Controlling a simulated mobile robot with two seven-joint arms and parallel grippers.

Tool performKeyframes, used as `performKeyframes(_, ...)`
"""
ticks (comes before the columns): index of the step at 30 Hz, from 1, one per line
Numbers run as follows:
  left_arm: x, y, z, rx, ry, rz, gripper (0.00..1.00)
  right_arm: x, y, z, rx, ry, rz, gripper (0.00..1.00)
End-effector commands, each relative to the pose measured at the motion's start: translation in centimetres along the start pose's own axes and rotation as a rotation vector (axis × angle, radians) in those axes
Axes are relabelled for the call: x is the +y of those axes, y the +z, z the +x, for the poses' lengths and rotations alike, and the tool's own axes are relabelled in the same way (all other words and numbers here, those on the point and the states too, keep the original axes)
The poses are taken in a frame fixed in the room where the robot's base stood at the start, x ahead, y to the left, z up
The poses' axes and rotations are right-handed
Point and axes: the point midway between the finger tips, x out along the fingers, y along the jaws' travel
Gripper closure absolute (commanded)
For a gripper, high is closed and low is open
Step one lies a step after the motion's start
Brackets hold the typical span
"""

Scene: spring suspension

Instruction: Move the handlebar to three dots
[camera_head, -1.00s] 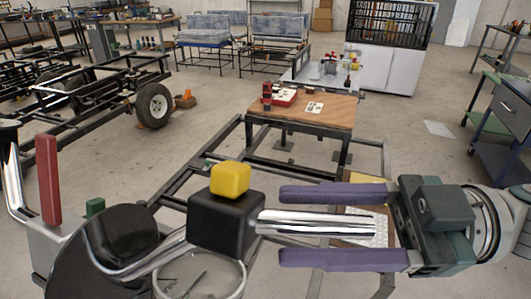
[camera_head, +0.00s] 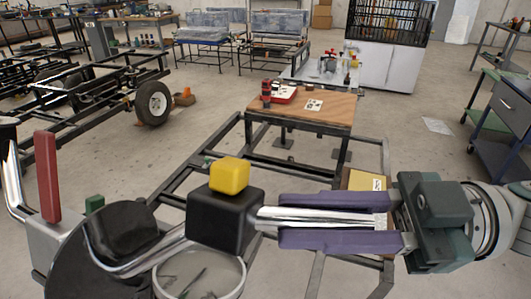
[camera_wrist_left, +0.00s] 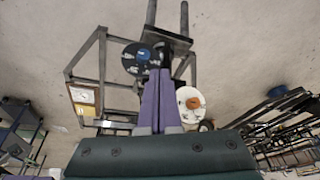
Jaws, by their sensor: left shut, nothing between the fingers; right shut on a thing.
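The handlebar (camera_head: 170,250) is a bent chrome tube that shows at the lower left. It runs from a black rounded part (camera_head: 115,230) to a black block (camera_head: 222,225) with a yellow cap (camera_head: 229,174). A straight chrome grip sticks out of the block to the right. My right gripper (camera_head: 280,218) comes in from the right, its two purple fingers shut on this grip. My left gripper (camera_wrist_left: 160,75) shows in the left wrist view, shut and empty, between a dark disc (camera_wrist_left: 138,58) and a white disc (camera_wrist_left: 188,104). I cannot make out the three dots.
A dark metal frame (camera_head: 175,185) and a wooden-topped table (camera_head: 325,110) stand beyond.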

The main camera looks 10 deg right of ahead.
Motion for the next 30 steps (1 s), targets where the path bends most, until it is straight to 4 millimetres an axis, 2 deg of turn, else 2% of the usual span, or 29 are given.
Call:
performKeyframes(25, 0.2, -0.1, 0.0, 0.002, 0.007, -0.010, 1.00, 0.0, 0.0, 0.0, 0.000, 0.000, -0.001, 1.00)
performKeyframes(30, 0.1, -0.7, -2.0, 0.001, 0.007, -0.009, 1.00, -0.1, -1.5, 0.1, -0.026, -0.008, -0.078, 1.00)
